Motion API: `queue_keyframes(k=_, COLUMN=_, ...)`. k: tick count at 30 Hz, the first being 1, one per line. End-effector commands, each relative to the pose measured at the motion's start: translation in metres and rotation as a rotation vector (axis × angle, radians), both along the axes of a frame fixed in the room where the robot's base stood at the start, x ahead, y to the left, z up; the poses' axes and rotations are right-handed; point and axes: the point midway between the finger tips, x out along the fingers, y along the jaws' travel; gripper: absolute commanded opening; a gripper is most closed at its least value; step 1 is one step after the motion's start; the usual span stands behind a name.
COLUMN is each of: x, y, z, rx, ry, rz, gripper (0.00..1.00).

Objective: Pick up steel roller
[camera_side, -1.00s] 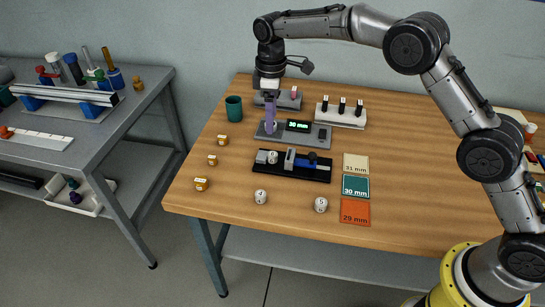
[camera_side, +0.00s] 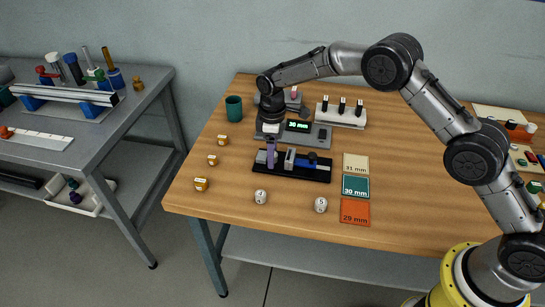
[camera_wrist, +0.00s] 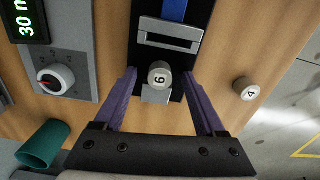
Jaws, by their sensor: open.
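A steel roller (camera_wrist: 159,75) with a dark digit on its top stands upright at the end of the black fixture in the wrist view. My gripper (camera_wrist: 160,82) is open there, with one purple finger on each side of the roller. I cannot tell whether the fingers touch it. In the side view my gripper (camera_side: 271,158) is low over the left end of the black fixture (camera_side: 318,174) and hides that roller. Two more numbered rollers stand on the table in front, one at left (camera_side: 260,197) and one at right (camera_side: 320,204).
A grey device with a "30 mm" display (camera_side: 299,126) stands behind the fixture. A teal cup (camera_side: 234,109) and small yellow-brown labelled pieces (camera_side: 201,184) are at left. Coloured plates (camera_side: 355,187) marked 31, 30 and 29 mm lie at right. A white block with black pegs (camera_side: 341,116) is behind.

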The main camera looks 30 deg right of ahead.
Motion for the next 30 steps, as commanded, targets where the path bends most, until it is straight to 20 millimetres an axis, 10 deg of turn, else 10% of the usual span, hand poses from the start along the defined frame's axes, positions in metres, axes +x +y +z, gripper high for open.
queue_keyframes(k=7, x=0.0001, y=0.0000, z=-0.0007, rx=0.001, ry=-0.001, rz=0.000, gripper=0.69)
queue_keyframes(k=18, x=0.0001, y=0.0001, z=-0.0004, rx=0.000, ry=0.000, rz=0.000, gripper=0.02)
queue_keyframes(k=30, x=0.0005, y=0.0001, z=0.0009, rx=0.001, ry=-0.002, rz=0.000, gripper=0.00)
